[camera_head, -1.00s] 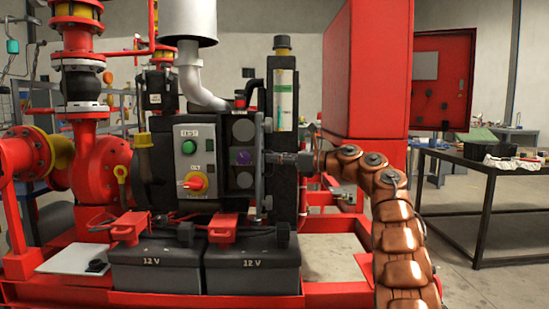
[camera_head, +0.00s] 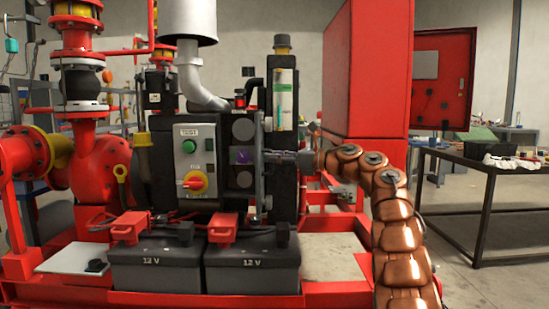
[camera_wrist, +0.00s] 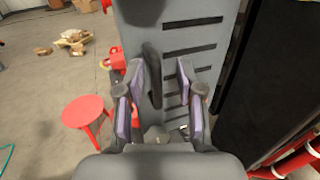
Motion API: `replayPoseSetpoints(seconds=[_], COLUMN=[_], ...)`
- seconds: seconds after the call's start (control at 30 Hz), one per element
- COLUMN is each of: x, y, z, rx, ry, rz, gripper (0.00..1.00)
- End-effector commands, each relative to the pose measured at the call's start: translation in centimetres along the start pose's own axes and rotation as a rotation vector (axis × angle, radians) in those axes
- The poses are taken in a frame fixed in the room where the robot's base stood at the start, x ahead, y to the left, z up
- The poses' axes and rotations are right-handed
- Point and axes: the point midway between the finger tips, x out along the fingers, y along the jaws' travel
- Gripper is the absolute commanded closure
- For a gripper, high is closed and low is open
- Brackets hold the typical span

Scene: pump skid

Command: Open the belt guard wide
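The belt guard (camera_wrist: 188,45) is a grey panel with several dark horizontal slots, upright in the wrist view. A dark upright handle (camera_wrist: 152,75) stands out from its face. My gripper (camera_wrist: 158,82) is open, with one finger on each side of the handle and gaps visible between them. In the head view the guard (camera_head: 259,165) shows nearly edge-on, as a thin grey strip at the right side of the engine. My gripper (camera_head: 275,157) reaches it there from the right. The guard's hinge side is not clear in either view.
Two black batteries (camera_head: 252,265) and a control box (camera_head: 195,160) stand left of my arm. A tall red cabinet (camera_head: 365,75) rises behind it. A dark table (camera_head: 485,172) is at right. The wrist view shows a red stool (camera_wrist: 87,112) and open floor left.

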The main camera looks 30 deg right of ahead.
Motion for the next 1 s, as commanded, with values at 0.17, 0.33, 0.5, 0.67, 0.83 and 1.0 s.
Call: replayPoseSetpoints(seconds=[0.17, 0.33, 0.5, 0.67, 0.83, 1.0], x=[-0.4, -2.0, -4.7, -7.6, -10.1, -11.5], y=[0.0, -0.1, -0.2, -0.2, -0.2, -0.1], z=[-0.1, -0.1, -0.1, -0.1, 0.0, 0.0], rx=[0.000, 0.001, 0.001, 0.001, 0.000, 0.000], ry=[0.002, 0.002, 0.001, 0.000, -0.001, 0.001], rz=[0.000, -0.003, -0.003, -0.002, -0.002, 0.001], gripper=[0.63, 0.63, 0.63, 0.63, 0.63, 0.63])
